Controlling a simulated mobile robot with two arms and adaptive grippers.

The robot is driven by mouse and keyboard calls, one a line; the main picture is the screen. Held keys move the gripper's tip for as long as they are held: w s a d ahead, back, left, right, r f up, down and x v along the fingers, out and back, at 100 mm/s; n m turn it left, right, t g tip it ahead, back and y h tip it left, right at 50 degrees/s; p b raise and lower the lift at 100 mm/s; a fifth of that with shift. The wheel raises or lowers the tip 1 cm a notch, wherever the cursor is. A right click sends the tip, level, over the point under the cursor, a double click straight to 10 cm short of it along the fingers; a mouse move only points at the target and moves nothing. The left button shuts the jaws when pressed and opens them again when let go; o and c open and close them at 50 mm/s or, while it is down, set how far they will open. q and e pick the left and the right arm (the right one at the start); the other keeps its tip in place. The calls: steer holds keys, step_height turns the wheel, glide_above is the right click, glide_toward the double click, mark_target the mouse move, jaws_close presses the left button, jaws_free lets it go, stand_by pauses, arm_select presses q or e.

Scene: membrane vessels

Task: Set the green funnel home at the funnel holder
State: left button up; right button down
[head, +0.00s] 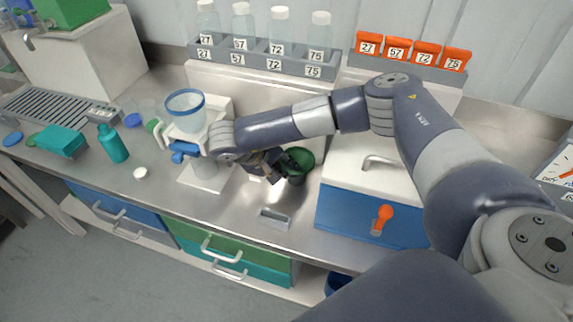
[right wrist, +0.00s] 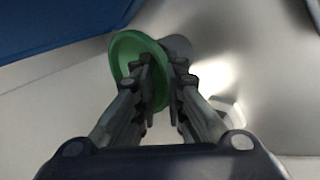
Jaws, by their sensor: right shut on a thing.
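The green funnel (head: 304,158) shows in the head view near the middle of the steel bench, with its wide mouth up. My right gripper (head: 284,163) is at its left side, partly hidden by my own arm. In the right wrist view, the right gripper (right wrist: 163,80) is shut on the green funnel (right wrist: 126,50), with the fingers at its rim and a grey part beyond them. Whether the funnel touches anything below cannot be seen. I cannot tell for certain which fixture is the funnel holder. My left gripper is not in view.
A white stand with a blue-rimmed clear vessel (head: 184,104) is left of my right gripper. A blue box with an orange lever (head: 382,216) stands to the right. Labelled bottles (head: 279,30) and orange packets (head: 397,48) line the back. A small grey tray (head: 272,219) lies in front.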

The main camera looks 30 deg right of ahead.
steer(key=shift+s+f, duration=0.1)
steer(key=c, duration=1.6)
jaws_free()
steer(key=v, duration=1.2)
